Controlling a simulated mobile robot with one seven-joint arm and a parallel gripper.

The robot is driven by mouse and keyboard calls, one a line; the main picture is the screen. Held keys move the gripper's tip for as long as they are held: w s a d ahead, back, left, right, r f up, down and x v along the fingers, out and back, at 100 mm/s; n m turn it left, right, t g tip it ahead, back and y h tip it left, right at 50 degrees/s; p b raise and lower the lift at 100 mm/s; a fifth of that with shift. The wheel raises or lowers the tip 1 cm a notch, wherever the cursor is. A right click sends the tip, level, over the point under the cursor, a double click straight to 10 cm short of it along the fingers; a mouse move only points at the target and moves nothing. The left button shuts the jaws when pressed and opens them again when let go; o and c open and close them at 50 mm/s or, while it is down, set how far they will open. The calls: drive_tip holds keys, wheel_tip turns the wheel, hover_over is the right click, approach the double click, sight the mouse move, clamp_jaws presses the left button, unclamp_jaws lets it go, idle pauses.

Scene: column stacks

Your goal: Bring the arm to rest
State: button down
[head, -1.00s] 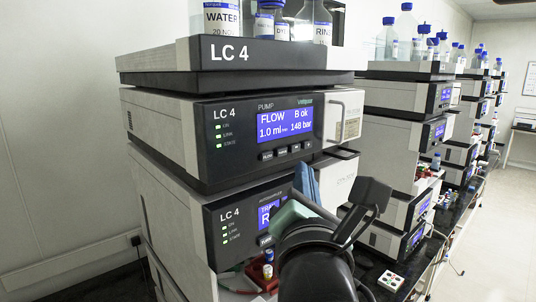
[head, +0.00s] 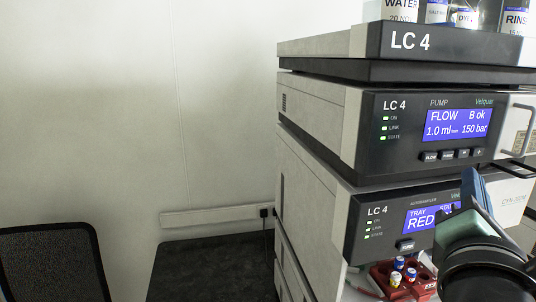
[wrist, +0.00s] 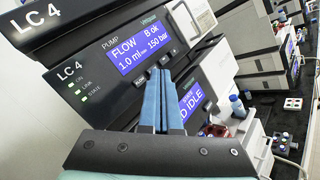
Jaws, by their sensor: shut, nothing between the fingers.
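My gripper shows in the wrist view (wrist: 157,100), its two blue fingers pressed together with nothing between them. In the head view my gripper (head: 475,190) is at the lower right, in front of the autosampler (head: 370,230) of the LC 4 stack, hiding part of its screen. The fingers point up toward the pump unit (head: 400,140). I cannot tell how far they are from the panels.
The pump screen reads FLOW, 1.0 ml, 150 bar. A red tray (head: 385,283) with several small vials lies below the autosampler. Bottles (head: 437,12) stand on the stack's top. A dark chair back (head: 50,260) is at lower left, beside a dark bench (head: 210,270).

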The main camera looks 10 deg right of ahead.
drive_tip(key=w+a+r+m+t+y+b, duration=0.1)
drive_tip(key=a+r+m+t+y+b, duration=0.15)
drive_tip(key=a+m+t, duration=0.4)
drive_tip(key=w+a+r+m+t+y+b, duration=0.1)
drive_tip(key=a+r+m+y, duration=0.25)
drive_tip(key=a, duration=0.65)
drive_tip(key=s+a+r+m+t+y+b, duration=0.1)
drive_tip(key=s+a+r+m+t+y, duration=0.1)
drive_tip(key=a+m, duration=0.3)
drive_tip(key=s+a+r+m+t+y, duration=0.2)
drive_tip(key=s+a+r+m+y, duration=0.1)
drive_tip(key=a, duration=0.4)
drive_tip(key=shift+s+a+m+t+y+b, duration=0.35)
drive_tip(key=shift+s+m+y, duration=0.3)
drive_tip(key=shift+m+y, duration=0.3)
idle(2.5)
